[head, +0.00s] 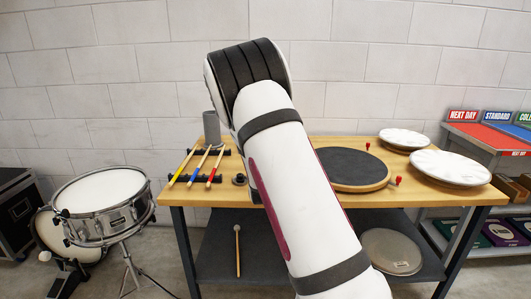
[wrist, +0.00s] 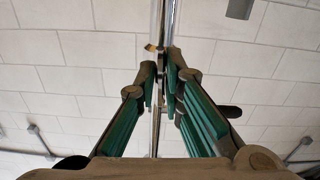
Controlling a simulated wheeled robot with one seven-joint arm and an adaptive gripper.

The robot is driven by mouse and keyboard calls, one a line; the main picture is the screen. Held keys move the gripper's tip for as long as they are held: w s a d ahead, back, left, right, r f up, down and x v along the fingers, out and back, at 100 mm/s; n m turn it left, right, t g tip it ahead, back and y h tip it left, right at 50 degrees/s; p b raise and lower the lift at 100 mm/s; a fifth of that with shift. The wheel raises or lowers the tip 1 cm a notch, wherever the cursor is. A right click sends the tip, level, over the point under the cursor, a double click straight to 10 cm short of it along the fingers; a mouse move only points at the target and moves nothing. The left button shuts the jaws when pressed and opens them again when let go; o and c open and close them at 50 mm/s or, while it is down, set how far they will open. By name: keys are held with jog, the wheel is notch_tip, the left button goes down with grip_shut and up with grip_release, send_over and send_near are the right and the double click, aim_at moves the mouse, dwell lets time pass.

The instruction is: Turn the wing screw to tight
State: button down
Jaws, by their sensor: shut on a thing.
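In the wrist view my gripper (wrist: 162,78) has its fingertips close together, with a small metal part between them beside a thin chrome rod (wrist: 161,20). I take this part to be the wing screw, but the fingers mostly hide it and I cannot read how tight it is. A small brass-coloured piece (wrist: 152,47) sits at the rod just beyond the fingertips. In the head view my own arm covers the gripper and the screw.
A wooden bench (head: 325,201) carries drumsticks on a black rack (head: 180,179), a dark round pad (head: 350,168) and pale drumheads (head: 451,167). A snare drum (head: 100,194) stands at the left. A shelf unit (head: 487,151) with coloured trays is at the right.

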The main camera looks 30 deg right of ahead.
jog(key=shift+f, duration=0.2)
jog(key=c, duration=1.7)
grip_release()
jog(key=shift+r, duration=0.1)
jog(key=v, duration=1.2)
jog(key=shift+a+r, duration=0.1)
